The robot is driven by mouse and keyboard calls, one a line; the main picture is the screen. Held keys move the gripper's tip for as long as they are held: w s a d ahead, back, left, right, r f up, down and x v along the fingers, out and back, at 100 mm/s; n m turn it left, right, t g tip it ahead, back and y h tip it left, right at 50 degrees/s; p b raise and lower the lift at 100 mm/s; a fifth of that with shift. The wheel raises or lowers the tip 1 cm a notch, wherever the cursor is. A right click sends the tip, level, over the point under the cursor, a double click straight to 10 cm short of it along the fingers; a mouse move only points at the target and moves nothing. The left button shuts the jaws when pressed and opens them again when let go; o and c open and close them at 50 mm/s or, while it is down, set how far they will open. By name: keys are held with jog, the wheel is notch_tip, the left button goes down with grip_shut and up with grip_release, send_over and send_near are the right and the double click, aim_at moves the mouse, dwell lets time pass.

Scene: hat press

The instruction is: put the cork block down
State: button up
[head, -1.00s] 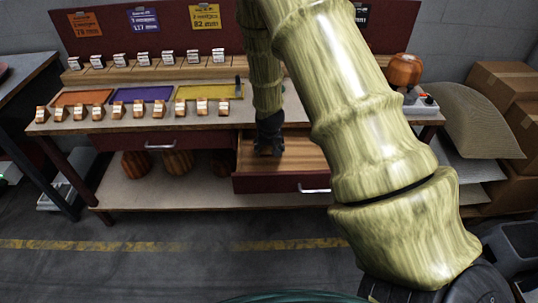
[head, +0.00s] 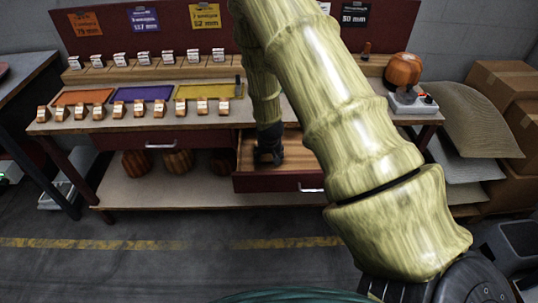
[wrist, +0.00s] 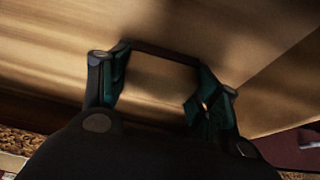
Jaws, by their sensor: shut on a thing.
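My gripper (head: 268,152) reaches down into the open drawer (head: 307,182) under the workbench. In the wrist view my gripper (wrist: 160,85) has its two fingers spread around a tan block, the cork block (wrist: 158,88), which has a dark far edge. The gripper is shut on it. The wooden drawer floor (wrist: 210,35) lies right beyond the block. I cannot tell whether the block touches that floor. In the head view the block is hidden by the gripper.
The workbench (head: 60,127) carries rows of small wooden blocks, orange, purple and yellow mats, and a round wooden form (head: 403,70) on a device at the right. Wooden forms stand on the lower shelf (head: 130,195). Boxes (head: 500,82) are stacked at the right.

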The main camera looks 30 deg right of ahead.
jog(key=shift+s+f, duration=0.15)
jog(key=shift+f, duration=0.25)
jog(key=o, duration=1.1)
jog(key=shift+o, duration=1.2)
jog(key=shift+f, duration=0.15)
jog(key=shift+w+r, duration=0.2)
jog(key=shift+r, duration=0.35)
jog(key=b+v, duration=0.2)
jog(key=v, duration=0.9)
jog(key=shift+w+a+f, duration=0.1)
jog(key=shift+w+f, duration=0.05)
